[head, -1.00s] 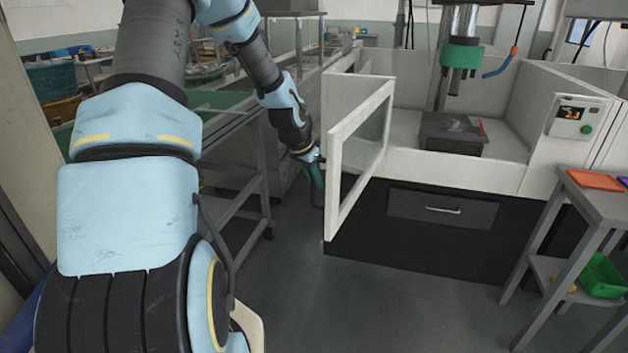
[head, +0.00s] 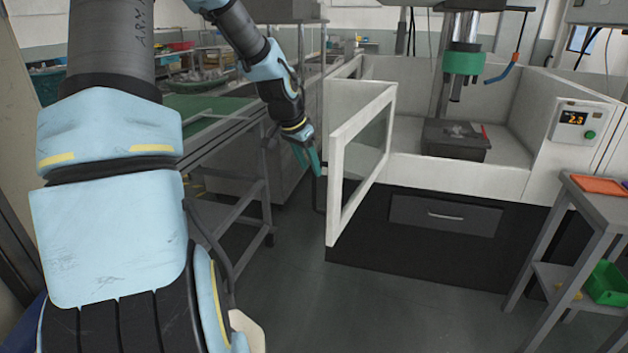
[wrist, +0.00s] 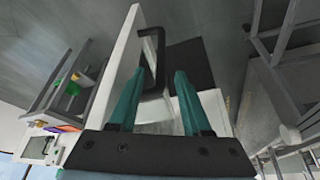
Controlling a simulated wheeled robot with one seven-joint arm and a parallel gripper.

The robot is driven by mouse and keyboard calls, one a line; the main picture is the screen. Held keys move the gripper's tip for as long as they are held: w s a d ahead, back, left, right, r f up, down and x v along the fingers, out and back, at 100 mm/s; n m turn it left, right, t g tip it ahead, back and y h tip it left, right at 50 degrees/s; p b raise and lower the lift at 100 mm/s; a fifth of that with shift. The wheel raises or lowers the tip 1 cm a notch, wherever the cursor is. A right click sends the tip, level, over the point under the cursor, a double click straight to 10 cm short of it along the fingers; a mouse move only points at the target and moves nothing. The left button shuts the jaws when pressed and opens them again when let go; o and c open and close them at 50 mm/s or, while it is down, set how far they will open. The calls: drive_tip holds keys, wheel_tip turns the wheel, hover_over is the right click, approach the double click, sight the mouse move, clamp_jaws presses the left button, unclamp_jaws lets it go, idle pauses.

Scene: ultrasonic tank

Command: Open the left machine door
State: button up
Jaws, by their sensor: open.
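The left machine door (head: 337,205) is a white frame with a clear window. It stands swung out from the enclosure's front left, toward me. Its dark bracket handle (head: 319,192) is on the door's left-hand face, and it also shows in the wrist view (wrist: 155,65). My gripper (head: 314,167) is open beside that face, close to the handle's upper end. In the wrist view the two teal fingers of my gripper (wrist: 158,75) are spread, and the handle appears between and beyond their tips. I cannot tell whether they touch it. The fingers hold nothing.
The white machine enclosure (head: 480,180) has a dark base with a drawer (head: 445,213). A grey side table (head: 590,205) with an orange tray (head: 598,186) and green bin (head: 606,284) stands right. A metal bench (head: 225,150) is close left of my gripper. The floor before the machine is clear.

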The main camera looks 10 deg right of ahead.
drive_tip(key=shift+v, duration=1.55)
